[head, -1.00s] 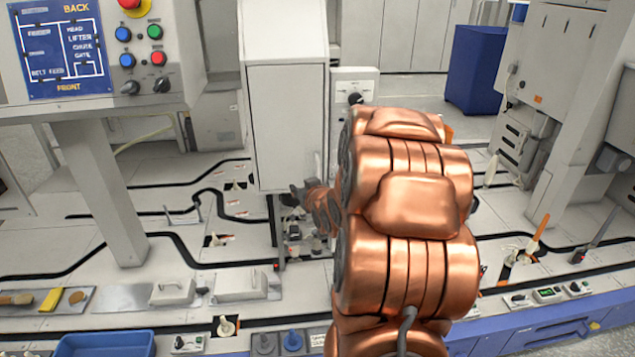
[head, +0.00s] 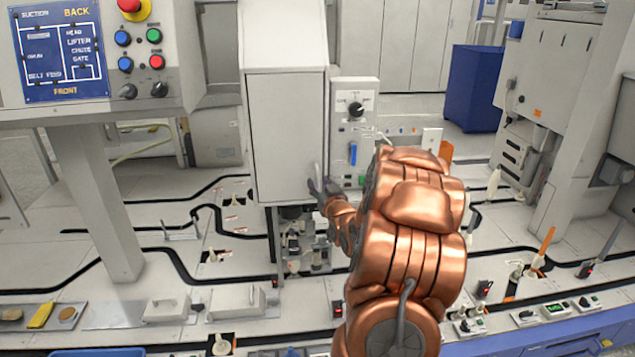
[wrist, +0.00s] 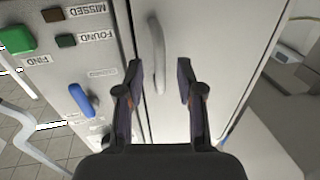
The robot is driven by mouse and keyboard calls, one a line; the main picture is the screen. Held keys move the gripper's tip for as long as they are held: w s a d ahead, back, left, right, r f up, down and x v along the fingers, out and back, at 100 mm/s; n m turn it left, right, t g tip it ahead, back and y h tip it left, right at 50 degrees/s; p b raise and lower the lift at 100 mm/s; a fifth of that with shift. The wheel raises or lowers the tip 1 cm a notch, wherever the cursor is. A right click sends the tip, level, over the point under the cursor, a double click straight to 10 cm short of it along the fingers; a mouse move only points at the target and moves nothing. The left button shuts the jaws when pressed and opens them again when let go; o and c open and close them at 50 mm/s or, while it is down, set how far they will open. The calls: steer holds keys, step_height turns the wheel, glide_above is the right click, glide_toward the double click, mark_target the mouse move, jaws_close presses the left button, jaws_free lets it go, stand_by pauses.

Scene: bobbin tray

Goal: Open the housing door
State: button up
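The housing door (head: 286,130) is the pale grey front of a tall box in the middle of the head view. It looks shut. Its slim vertical handle (wrist: 158,50) shows in the wrist view, near the door's edge. My gripper (head: 318,188) is at the lower right edge of the door in the head view. In the wrist view my gripper (wrist: 159,78) is open, and the handle appears between its two dark fingers, with a gap on each side. I cannot tell how deep the handle sits between them. My copper arm hides part of the right side.
A control panel (head: 354,120) with a knob, blue lever and green button stands just right of the door; the blue lever (wrist: 84,100) is left of my fingers in the wrist view. A button console (head: 150,50) stands at left. Below is a bench with black tracks.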

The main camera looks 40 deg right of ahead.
steer(key=shift+x, duration=1.2)
steer(key=shift+c, duration=0.3)
jaws_close()
